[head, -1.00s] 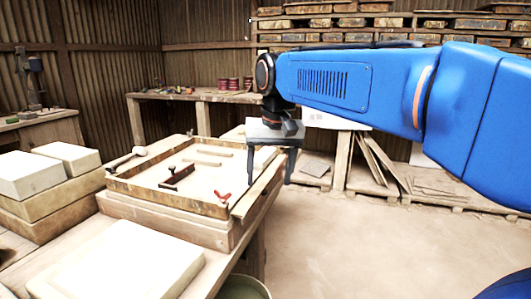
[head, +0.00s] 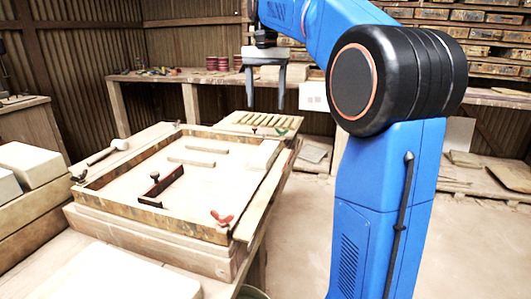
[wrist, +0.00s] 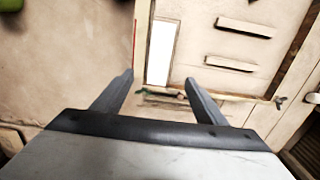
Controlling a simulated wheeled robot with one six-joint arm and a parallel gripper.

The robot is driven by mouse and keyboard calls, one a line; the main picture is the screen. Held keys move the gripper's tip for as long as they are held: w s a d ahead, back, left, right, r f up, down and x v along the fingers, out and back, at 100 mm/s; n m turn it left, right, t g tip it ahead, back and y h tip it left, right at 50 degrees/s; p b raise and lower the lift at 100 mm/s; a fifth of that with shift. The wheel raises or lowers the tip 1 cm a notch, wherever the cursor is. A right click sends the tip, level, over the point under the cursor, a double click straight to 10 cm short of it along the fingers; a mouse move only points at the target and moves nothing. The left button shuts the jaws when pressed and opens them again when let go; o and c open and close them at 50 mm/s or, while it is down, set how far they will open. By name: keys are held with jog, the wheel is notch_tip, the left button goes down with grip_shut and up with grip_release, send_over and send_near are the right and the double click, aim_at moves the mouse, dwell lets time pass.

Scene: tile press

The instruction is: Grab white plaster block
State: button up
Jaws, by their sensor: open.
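A white plaster block (head: 262,155) lies inside the wooden frame (head: 150,218), along its right side near the far corner. In the wrist view the block (wrist: 160,52) is a bright upright rectangle just ahead of the fingertips, between their lines. My gripper (head: 266,106) is open and empty, pointing down above and beyond the block in the head view. Its two fingers (wrist: 159,80) are spread apart in the wrist view, and nothing is between them.
Two thin bars, a dark handled bar (head: 162,186) and a red wing nut (head: 222,218) are in or on the frame.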

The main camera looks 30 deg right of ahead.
aim_at(266, 149)
notch_tip(266, 149, down, 16)
jog(key=shift+s+a+f, duration=0.1)
jog(key=shift+s, duration=0.05)
dwell(0.6)
jog(key=c, duration=1.5)
